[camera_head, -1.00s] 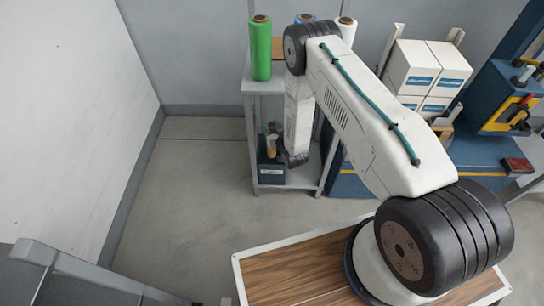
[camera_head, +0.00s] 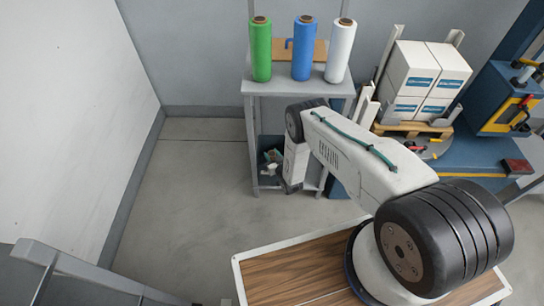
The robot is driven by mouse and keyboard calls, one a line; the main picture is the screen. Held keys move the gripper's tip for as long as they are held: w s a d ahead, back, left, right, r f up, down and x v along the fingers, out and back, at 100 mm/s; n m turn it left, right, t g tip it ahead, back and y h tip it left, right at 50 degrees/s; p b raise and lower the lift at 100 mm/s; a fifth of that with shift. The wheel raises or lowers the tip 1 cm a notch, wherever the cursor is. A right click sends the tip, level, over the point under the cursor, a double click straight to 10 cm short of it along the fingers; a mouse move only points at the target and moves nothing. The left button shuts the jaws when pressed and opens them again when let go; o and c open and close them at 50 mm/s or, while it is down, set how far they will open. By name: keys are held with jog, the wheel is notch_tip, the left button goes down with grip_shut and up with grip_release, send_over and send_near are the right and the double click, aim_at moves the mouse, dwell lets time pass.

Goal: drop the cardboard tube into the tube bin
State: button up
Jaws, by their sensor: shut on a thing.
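The tube bin (camera_head: 265,172) is a dark blue open box on the lower shelf of the grey stand, left of my arm. Small teal and pale shapes show at its opening, too small to tell apart. My forearm hangs down at the bin's right side and covers part of it. The dark end of my arm, with my gripper (camera_head: 289,186), is low beside the bin. The jaws are shut on the cardboard tube; the fingers and the tube are mostly hidden, and I cannot tell how the tube sits against the bin.
Green (camera_head: 261,50), blue (camera_head: 303,48) and white (camera_head: 340,50) film rolls stand on the stand's top (camera_head: 290,88). White boxes (camera_head: 412,70) sit on a pallet at right, near a blue machine (camera_head: 500,100). The floor (camera_head: 190,200) left of the stand is clear.

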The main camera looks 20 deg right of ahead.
jog(key=shift+f, duration=0.45)
jog(key=shift+f, duration=0.5)
jog(key=o, duration=1.2)
jog(key=shift+o, duration=0.2)
jog(key=shift+s+r, duration=0.1)
jog(key=shift+r, duration=0.6)
jog(key=v, duration=1.1)
jog(key=shift+s, duration=0.45)
